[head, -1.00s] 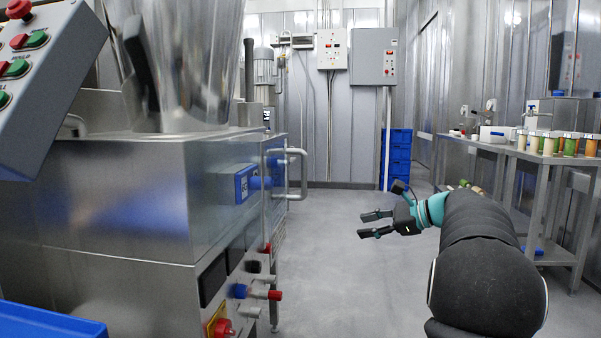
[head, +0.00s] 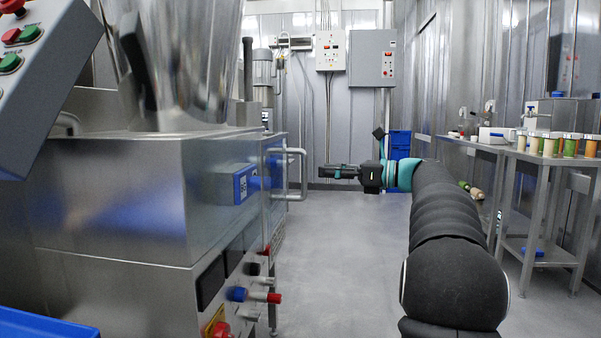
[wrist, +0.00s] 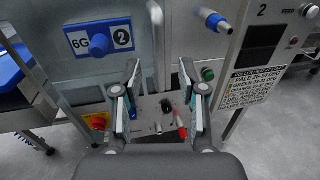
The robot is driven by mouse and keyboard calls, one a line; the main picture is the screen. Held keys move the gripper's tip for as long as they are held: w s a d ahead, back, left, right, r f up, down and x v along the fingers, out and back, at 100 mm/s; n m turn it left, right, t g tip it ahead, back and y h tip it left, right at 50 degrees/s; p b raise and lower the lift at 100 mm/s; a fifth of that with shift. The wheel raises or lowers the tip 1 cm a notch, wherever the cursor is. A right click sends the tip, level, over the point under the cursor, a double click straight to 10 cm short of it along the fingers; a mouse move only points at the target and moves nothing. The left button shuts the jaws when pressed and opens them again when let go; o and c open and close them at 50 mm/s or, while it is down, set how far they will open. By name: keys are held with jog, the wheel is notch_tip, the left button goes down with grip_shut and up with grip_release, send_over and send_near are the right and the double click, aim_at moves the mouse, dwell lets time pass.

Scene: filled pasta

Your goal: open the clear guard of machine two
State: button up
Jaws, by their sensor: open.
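My gripper (head: 340,172) is held out over the aisle in the head view, pointing left toward the steel machines. In the wrist view my gripper (wrist: 160,78) is open, with nothing between its fingers. A panel marked 2 (wrist: 262,45) stands at the upper right there, and a blue plate (wrist: 98,41) also bears a 2. A bent steel bar handle (head: 303,172) sticks out from the machine side, left of my gripper and apart from it. A clear, tapered housing (head: 190,65) stands on the near machine. I cannot tell which clear part is machine two's guard.
A control box (head: 30,65) juts in at the upper left. Blue crates (head: 399,140) stand at the back. A steel table (head: 548,160) with jars is on the right. Knobs (head: 265,297) stick out from the near machine. The aisle floor is clear.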

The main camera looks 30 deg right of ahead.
send_over(303, 192)
jog(key=shift+w+d+b, duration=0.3)
jog(key=shift+w, duration=0.1)
grip_shut()
jog(key=shift+a, duration=0.1)
